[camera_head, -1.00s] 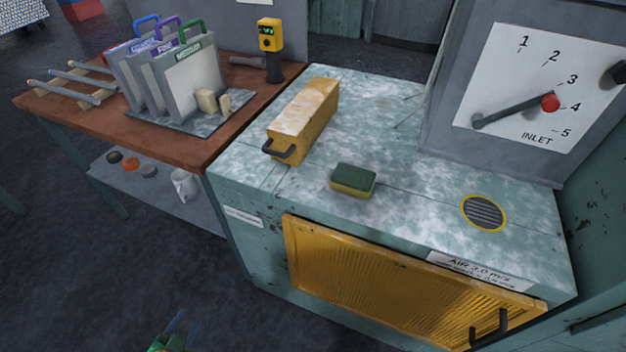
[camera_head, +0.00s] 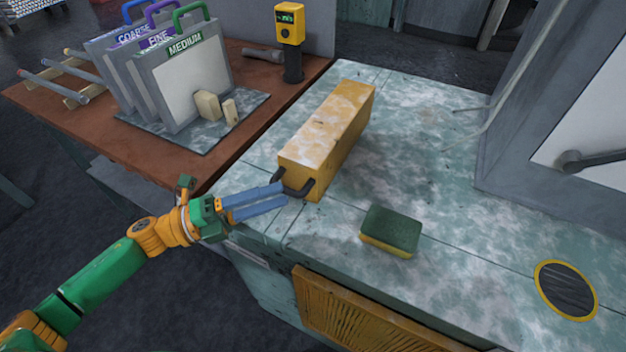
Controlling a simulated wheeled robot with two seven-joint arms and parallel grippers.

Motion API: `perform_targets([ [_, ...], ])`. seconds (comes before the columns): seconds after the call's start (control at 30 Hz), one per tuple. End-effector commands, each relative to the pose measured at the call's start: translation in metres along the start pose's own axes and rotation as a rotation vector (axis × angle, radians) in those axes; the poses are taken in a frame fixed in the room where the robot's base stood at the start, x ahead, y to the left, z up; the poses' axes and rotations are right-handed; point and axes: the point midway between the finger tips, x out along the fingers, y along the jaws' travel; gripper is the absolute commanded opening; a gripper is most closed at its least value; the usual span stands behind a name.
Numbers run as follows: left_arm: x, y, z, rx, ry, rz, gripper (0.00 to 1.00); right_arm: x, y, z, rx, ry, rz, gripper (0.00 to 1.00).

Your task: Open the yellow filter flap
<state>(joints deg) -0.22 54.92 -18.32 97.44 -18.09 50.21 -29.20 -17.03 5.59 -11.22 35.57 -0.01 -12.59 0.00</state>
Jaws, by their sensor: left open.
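A ribbed yellow panel (camera_head: 365,318) shows on the bench's front, partly cut off by the picture edge. My right gripper is not in view.
A green and yellow sponge (camera_head: 391,231) lies right of the flap, and a round yellow-rimmed grille (camera_head: 566,290) farther right. Filter frames (camera_head: 183,82) and a yellow meter (camera_head: 290,25) stand on the brown table (camera_head: 262,75). A grey cabinet (camera_head: 530,130) stands at the right.

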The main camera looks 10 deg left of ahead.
Motion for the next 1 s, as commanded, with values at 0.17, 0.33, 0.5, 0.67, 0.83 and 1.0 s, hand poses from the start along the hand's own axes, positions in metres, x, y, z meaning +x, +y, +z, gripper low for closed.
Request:
perform_targets([
  [0.17, 0.034, -0.004, 0.001, -0.002, -0.002, -0.004, 0.47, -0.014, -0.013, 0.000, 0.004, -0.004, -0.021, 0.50],
  [0.33, 0.044, -0.001, 0.001, -0.002, -0.002, 0.000, 0.47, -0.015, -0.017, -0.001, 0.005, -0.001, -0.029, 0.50],
  [0.5, 0.044, 0.000, 0.001, -0.003, -0.003, 0.000, 0.47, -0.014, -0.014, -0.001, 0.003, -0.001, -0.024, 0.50],
  [0.67, 0.044, 0.000, 0.001, -0.003, -0.003, 0.000, 0.04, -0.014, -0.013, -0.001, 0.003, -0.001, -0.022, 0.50],
  [0.83, 0.044, 0.000, 0.001, -0.003, -0.004, 0.000, 0.00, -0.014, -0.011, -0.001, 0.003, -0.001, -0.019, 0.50],
  [1.0, 0.044, 0.000, 0.001, -0.004, -0.004, -0.001, 0.00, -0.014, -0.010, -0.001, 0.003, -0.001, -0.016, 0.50],
])
